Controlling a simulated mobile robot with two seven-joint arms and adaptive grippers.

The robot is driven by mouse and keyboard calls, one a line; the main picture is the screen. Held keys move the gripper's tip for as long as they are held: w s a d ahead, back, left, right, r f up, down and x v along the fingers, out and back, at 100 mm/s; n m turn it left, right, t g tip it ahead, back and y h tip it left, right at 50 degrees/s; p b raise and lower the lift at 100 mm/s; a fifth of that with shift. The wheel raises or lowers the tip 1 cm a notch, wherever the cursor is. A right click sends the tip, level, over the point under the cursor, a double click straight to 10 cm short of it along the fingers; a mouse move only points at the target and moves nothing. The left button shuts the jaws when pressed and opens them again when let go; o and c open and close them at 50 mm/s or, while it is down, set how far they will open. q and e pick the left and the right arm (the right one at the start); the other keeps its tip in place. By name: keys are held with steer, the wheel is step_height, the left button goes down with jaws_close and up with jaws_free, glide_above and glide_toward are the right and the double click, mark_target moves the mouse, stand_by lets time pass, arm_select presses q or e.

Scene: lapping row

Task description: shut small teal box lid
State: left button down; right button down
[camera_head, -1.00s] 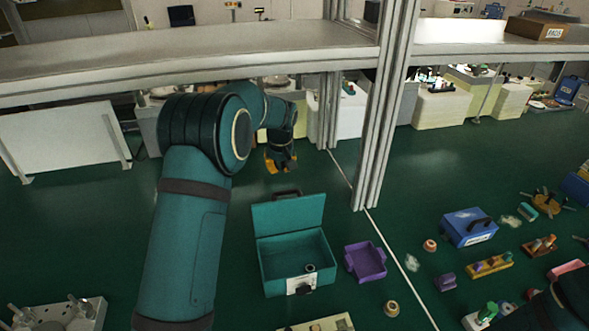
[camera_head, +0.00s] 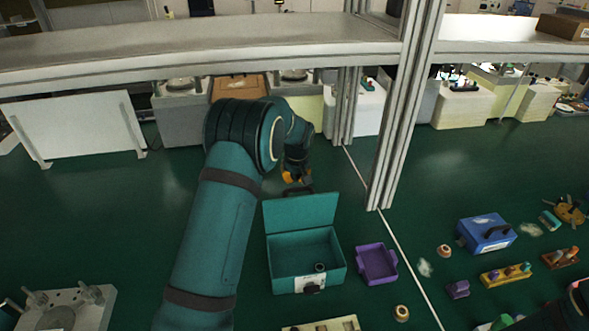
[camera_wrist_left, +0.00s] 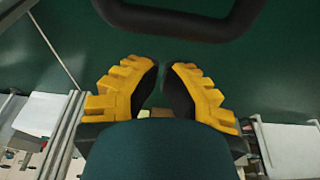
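A small dark ring-shaped piece (camera_head: 320,267) shows by the front wall, above the latch (camera_head: 314,288). My left gripper (camera_head: 296,177) is just behind the lid, near the handle. In the left wrist view its yellow fingers (camera_wrist_left: 162,68) are nearly together at the tips, with nothing between them. The black handle (camera_wrist_left: 180,27) lies beyond them, apart.
A purple tray (camera_head: 377,264) stands right of the box. A blue case (camera_head: 487,233) is farther right with several small parts. A metal post (camera_head: 405,120) and a shelf (camera_head: 180,50) stand behind. A metal fixture (camera_head: 70,308) is at lower left.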

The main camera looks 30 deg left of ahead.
arm_select(q)
steer(key=shift+s+d+r, duration=0.1)
steer(key=shift+s+d, duration=0.5)
steer(key=shift+s, duration=0.25)
arm_select(e)
steer(key=shift+r, duration=0.1)
